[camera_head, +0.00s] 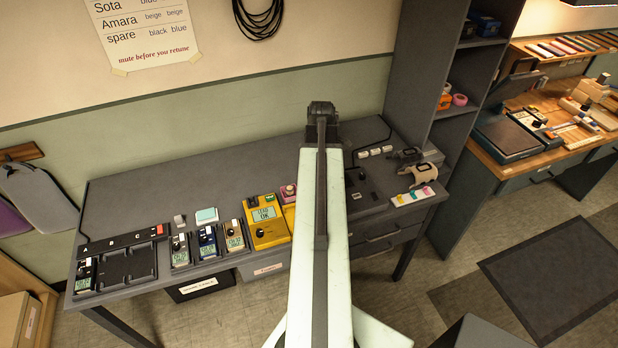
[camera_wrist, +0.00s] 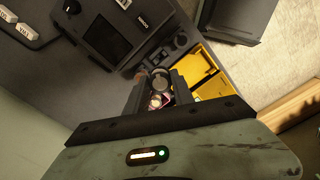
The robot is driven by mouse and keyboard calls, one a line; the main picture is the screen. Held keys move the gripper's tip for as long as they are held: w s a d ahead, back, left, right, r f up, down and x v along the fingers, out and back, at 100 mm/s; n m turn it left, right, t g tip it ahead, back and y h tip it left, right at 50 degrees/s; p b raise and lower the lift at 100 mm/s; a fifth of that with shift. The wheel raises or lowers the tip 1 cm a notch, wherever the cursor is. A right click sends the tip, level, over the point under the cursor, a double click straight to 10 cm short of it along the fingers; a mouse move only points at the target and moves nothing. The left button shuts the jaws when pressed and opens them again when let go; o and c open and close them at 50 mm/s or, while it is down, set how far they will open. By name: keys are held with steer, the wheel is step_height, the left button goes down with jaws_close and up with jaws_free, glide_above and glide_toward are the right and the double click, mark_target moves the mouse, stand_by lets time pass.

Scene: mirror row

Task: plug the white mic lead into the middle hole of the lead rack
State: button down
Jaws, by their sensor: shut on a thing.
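My gripper (camera_wrist: 163,84) shows in the wrist view, its two dark fingers shut on a small round grey-black thing (camera_wrist: 159,84). I cannot tell whether this is the plug of the white mic lead; no white cable shows with it. A dark unit with a black panel (camera_wrist: 106,40) and small round fittings lies just beyond the fingertips. I cannot make out the lead rack or its middle hole for certain in either view. In the head view my pale arm covers the middle of the desk and hides the gripper's fingers.
The grey desk (camera_head: 140,190) carries several small meters and a yellow unit (camera_head: 266,222) left of my arm. A dark unit (camera_head: 364,193) and a beige-banded item (camera_head: 417,173) are to its right. A dark shelf (camera_head: 420,70) stands behind. Bare desk shows at the back left.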

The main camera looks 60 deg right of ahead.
steer(key=shift+f, duration=0.15)
step_height(320, 180, down, 5)
steer(key=b, duration=0.5)
steer(key=shift+s+d+r, duration=0.1)
steer(key=shift+s+r, duration=0.05)
steer(key=shift+r, duration=0.25)
step_height(320, 180, down, 5)
steer(key=b, duration=0.4)
steer(key=shift+b, duration=0.3)
steer(key=shift+f+b, duration=1.05)
steer(key=shift+f, duration=0.05)
stand_by(0.4)
steer(key=c, duration=1)
jaws_free()
